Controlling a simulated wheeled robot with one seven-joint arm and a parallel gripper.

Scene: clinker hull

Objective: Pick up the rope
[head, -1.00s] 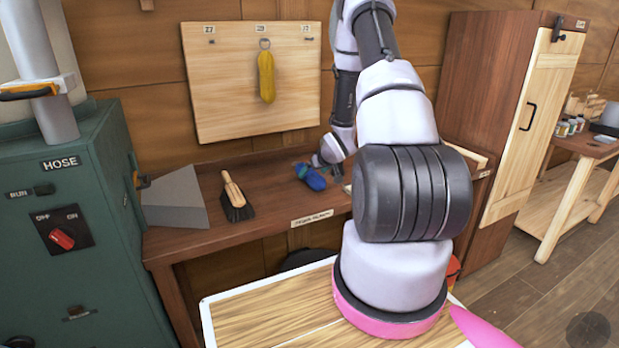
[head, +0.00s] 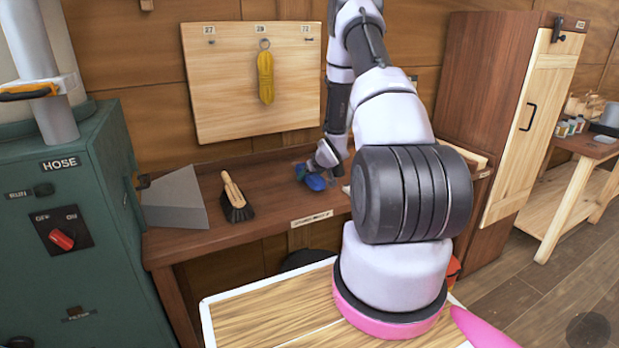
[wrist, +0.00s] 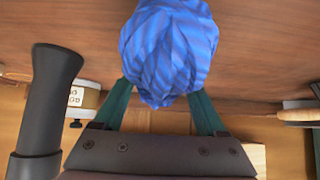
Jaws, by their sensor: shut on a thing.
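A blue striped bundle of rope (head: 315,183) is at the back of the wooden workbench, below the peg board. It fills the upper middle of the wrist view (wrist: 168,48). My gripper (wrist: 162,98) is shut on it, with one teal finger on each side. In the head view my gripper (head: 303,171) is small and partly hidden by my wrist. I cannot tell whether the rope touches the bench top. A yellow coiled rope (head: 265,78) hangs from the middle hook of the board.
The workbench (head: 280,207) holds a hand brush (head: 236,200) and a grey wedge-shaped block (head: 175,202) to the left. A green hose cabinet (head: 70,215) stands at the left, a wooden cupboard (head: 525,115) at the right. The bench is clear between brush and rope.

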